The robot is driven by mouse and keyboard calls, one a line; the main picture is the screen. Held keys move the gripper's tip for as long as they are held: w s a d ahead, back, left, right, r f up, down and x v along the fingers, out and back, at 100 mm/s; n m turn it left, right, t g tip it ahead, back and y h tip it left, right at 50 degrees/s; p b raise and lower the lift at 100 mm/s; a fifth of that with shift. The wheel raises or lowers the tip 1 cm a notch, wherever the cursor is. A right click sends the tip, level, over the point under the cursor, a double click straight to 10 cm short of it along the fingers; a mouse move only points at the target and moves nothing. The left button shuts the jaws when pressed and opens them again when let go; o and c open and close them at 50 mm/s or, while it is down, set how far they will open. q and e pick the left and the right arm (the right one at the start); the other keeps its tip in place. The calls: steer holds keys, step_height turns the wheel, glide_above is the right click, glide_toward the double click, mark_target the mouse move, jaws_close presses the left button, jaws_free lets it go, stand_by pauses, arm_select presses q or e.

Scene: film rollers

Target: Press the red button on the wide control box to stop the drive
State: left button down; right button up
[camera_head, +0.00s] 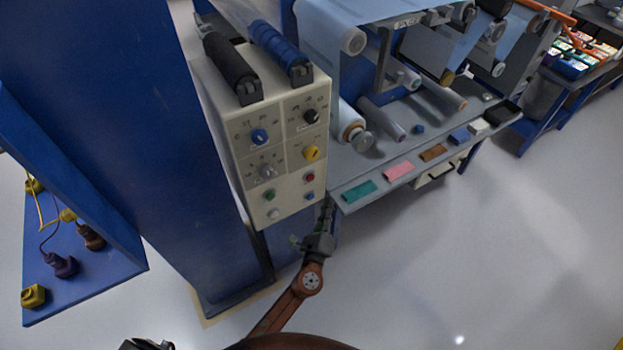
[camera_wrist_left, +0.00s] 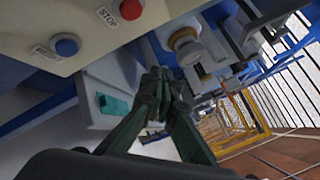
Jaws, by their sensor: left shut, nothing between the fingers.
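The cream control box (camera_head: 243,140) is mounted at the side of a blue column. Its red button (camera_head: 310,177) sits low on the right of the face, above a blue button (camera_head: 308,196). In the left wrist view the red button (camera_wrist_left: 130,9) is at the top edge, beside a STOP label (camera_wrist_left: 106,16), with the blue button (camera_wrist_left: 66,46) to its left. My left gripper (camera_head: 328,204) is shut and empty, just right of the box's lower right edge and apart from the red button. Its dark green fingers show in the left wrist view (camera_wrist_left: 158,80). My right gripper is not in view.
Other controls on the box include a green button (camera_head: 268,194), a white button (camera_head: 273,213) and a yellow knob (camera_head: 312,153). Black (camera_head: 229,66) and blue (camera_head: 281,52) handles project above its face. A grey roller bench (camera_head: 345,180) stands close right of my gripper.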

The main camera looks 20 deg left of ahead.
mark_target(310, 178)
arm_select(q)
steer(key=w+a, duration=0.5)
steer(key=a, duration=0.1)
steer(key=shift+a+b, duration=0.25)
steer(key=shift+b, duration=0.1)
stand_by(0.4)
stand_by(0.8)
steer(key=shift+w+a, duration=0.3)
